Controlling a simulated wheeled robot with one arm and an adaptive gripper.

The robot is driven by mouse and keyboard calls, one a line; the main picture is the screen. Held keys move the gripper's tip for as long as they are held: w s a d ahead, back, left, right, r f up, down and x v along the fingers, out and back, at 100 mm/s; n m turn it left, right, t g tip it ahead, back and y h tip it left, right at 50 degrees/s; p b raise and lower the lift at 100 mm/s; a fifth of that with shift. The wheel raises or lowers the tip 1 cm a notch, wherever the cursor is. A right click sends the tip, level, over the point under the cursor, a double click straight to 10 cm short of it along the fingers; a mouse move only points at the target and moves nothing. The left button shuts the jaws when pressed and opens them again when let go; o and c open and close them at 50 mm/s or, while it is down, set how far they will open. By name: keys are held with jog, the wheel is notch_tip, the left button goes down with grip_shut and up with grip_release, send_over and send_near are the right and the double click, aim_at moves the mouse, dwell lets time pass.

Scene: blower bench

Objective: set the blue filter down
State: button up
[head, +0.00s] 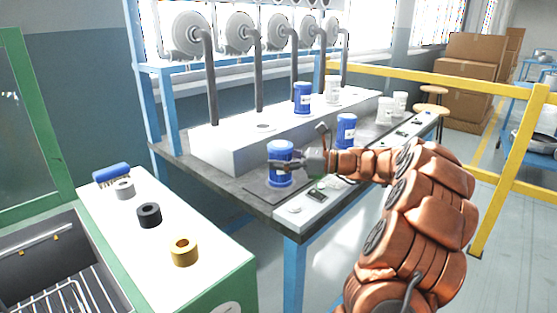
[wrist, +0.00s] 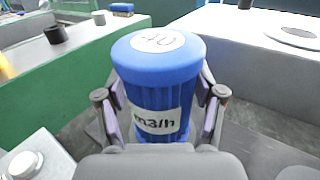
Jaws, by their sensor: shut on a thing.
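My gripper (head: 291,165) is shut on a blue filter (head: 280,150), near the bench's front left corner. In the wrist view the filter (wrist: 158,78) stands upright between the two fingers (wrist: 161,112), with "40" on its pale top disc and "m3/h" on its side label. The filter is over or on a dark grey plate (head: 262,196) on the bench; I cannot tell whether its base touches, as the gripper hides it in the wrist view. A second blue filter (head: 346,131) stands farther right, and a third (head: 302,98) stands on the white box.
The long white box (head: 225,150) with grey pipes and round blowers lies behind. White filters stand on the box (head: 332,92) and bench (head: 384,111). A front strip (head: 318,203) carries buttons. The green-sided counter at left holds a brush (head: 111,173) and rings (head: 149,215).

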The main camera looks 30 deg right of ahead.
jog(key=shift+f, duration=0.1)
jog(key=o, duration=1.3)
jog(key=p+v, duration=0.2)
jog(key=v, duration=1)
jog(key=shift+p, duration=0.35)
